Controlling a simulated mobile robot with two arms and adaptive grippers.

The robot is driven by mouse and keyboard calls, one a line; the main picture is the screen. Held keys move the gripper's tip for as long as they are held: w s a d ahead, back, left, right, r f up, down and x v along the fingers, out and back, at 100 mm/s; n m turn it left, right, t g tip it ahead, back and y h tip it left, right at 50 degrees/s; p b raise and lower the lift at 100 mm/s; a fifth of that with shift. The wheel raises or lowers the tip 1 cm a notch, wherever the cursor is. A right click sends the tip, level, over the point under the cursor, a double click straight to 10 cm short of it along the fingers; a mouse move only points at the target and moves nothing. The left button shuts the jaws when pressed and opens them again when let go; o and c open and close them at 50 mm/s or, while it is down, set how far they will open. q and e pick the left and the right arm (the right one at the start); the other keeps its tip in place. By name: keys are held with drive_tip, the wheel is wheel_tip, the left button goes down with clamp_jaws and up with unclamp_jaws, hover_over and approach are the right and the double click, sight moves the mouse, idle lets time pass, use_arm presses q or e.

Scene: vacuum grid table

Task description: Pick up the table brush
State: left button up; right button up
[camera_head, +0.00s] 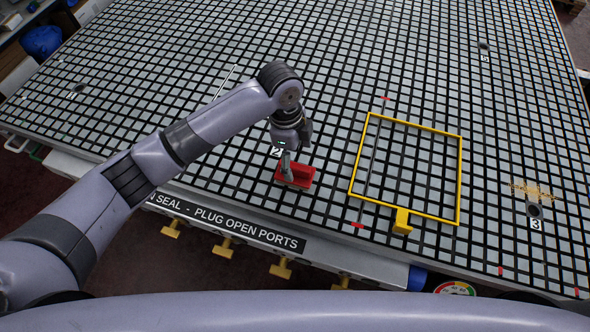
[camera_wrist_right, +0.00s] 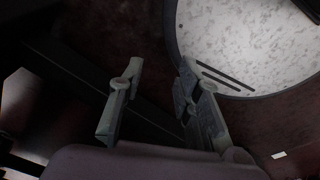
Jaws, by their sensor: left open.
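The table brush (camera_head: 303,174) looks red with a paler lower edge. It lies on the grid table (camera_head: 190,60) near its front edge, in the middle of the head view. My left gripper (camera_head: 286,170) points down at the brush's left part and is open. The gripper hides part of the brush, and I cannot tell whether the fingers touch it. My right gripper (camera_wrist_right: 160,70) shows in the right wrist view with its fingers apart and nothing between them. It is not in the head view.
A yellow frame (camera_head: 461,175) with a yellow block (camera_head: 402,221) lies right of the brush. Brown debris (camera_head: 535,190) lies near port 3 (camera_head: 535,210). Several yellow handles (camera_head: 281,268) stick out below the table's front edge. A round pale surface (camera_wrist_right: 250,40) shows beyond my right gripper.

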sight(294, 165)
use_arm(q)
drive_tip(key=shift+s+f, duration=0.1)
drive_tip(key=shift+f, duration=0.25)
wheel_tip(294, 165, down, 4)
drive_tip(key=shift+r+p, duration=0.15)
drive_tip(key=shift+p, duration=0.75)
drive_tip(key=shift+f, duration=0.35)
use_arm(e)
drive_tip(key=s+r, duration=0.1)
drive_tip(key=s, duration=0.2)
drive_tip(key=shift+d+r+g, duration=0.1)
drive_tip(key=shift+r+g, duration=0.2)
drive_tip(key=shift+r, duration=0.05)
drive_tip(key=shift+w, duration=0.2)
use_arm(q)
drive_tip(key=c, duration=1.3)
use_arm(e)
drive_tip(key=shift+w, duration=0.4)
